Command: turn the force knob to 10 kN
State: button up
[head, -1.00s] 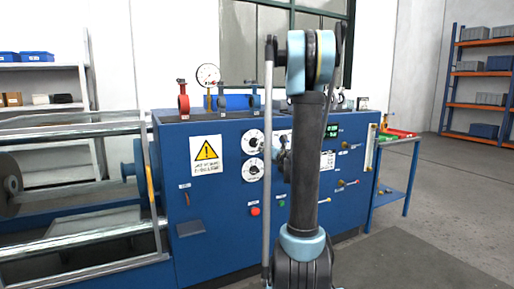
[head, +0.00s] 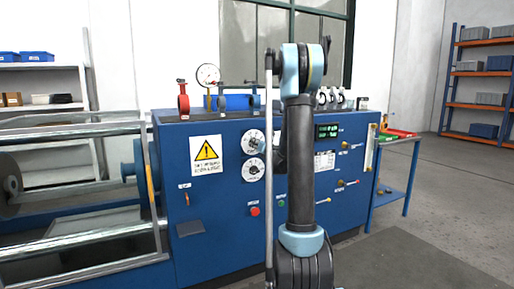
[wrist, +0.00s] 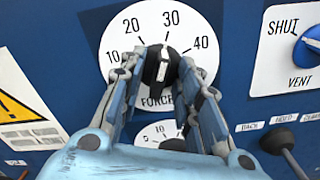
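The force knob (wrist: 161,66) is black with a white pointer. It sits on a round white dial (wrist: 118,40) marked 10, 20, 30 and 40. Its pointer is up, close to the 30 mark and slightly to its left. My gripper (wrist: 162,68) has one finger on each side of the knob, with the knob between the fingertips. The fingers are apart; whether they touch the knob is unclear. In the head view the force dial (head: 252,139) is the upper of two on the blue panel, and my arm hides most of the gripper.
A second white dial (wrist: 155,131) is just below, partly hidden by the fingers. A SHUT/VENT dial (wrist: 280,62) is to the right, with a dark lever (wrist: 278,141) beneath it. A yellow warning sign (head: 206,152) is left of the dials. A red button (head: 255,211) sits lower.

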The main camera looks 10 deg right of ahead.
jog(key=shift+c, duration=0.2)
grip_shut()
jog(key=shift+n, duration=0.3)
jog(key=shift+s+f+n, duration=0.1)
jog(key=shift+n, duration=8.6)
jog(key=shift+a, duration=0.1)
jog(key=shift+o, duration=0.2)
grip_release()
